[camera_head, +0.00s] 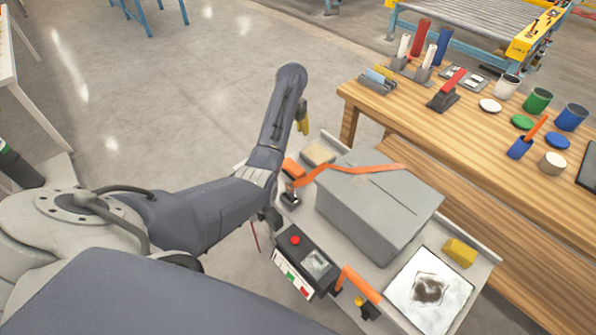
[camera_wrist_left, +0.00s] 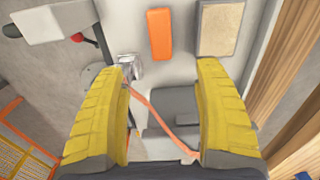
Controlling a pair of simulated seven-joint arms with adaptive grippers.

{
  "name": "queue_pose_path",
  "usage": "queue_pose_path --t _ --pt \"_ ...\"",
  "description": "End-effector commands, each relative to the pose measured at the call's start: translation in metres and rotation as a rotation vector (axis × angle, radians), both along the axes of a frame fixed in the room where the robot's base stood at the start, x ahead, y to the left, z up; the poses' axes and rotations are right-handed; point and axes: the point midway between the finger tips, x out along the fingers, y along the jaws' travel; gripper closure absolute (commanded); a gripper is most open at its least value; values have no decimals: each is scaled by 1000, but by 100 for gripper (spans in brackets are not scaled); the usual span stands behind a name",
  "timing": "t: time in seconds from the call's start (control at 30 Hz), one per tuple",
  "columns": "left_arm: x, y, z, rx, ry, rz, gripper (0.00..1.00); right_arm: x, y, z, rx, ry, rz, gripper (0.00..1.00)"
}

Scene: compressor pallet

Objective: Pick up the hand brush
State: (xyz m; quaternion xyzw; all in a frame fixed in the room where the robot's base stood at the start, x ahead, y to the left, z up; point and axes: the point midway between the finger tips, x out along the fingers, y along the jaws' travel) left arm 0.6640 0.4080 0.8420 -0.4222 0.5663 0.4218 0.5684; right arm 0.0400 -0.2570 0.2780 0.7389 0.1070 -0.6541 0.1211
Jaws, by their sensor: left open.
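I cannot tell for sure which thing is the hand brush. A red-handled piece with a dark base (camera_head: 446,92) on the wooden bench looks most like one. An orange block (camera_head: 293,168) lies at the tray's far left corner, beside a tan rectangular pad (camera_head: 318,153). The orange block (camera_wrist_left: 159,34) and tan pad (camera_wrist_left: 218,27) also show in the left wrist view. My left gripper (camera_head: 303,118) has yellow fingers, partly hidden by its arm. In the left wrist view its fingers (camera_wrist_left: 161,92) are wide apart, with nothing held between them. My right gripper is out of view.
A grey box (camera_head: 375,205) with an orange strap (camera_head: 345,169) fills the tray's middle. A control box with a red button (camera_head: 295,240), a stained white sheet (camera_head: 428,290) and a yellow block (camera_head: 460,252) surround it. The bench (camera_head: 400,118) holds several pots and lids.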

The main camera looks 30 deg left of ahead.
Motion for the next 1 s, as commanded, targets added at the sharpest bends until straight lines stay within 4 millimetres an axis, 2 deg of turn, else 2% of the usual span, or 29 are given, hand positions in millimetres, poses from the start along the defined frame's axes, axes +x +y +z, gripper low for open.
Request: queue_pose_path --t 0.17,0.7,1.0 --pt "-1 -1 -15 -1 7 -8 31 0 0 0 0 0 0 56" --pt "-1 -1 -99 -1 6 -6 31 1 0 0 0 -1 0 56" --pt "0 -1 -120 -1 2 -6 31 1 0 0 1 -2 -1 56"
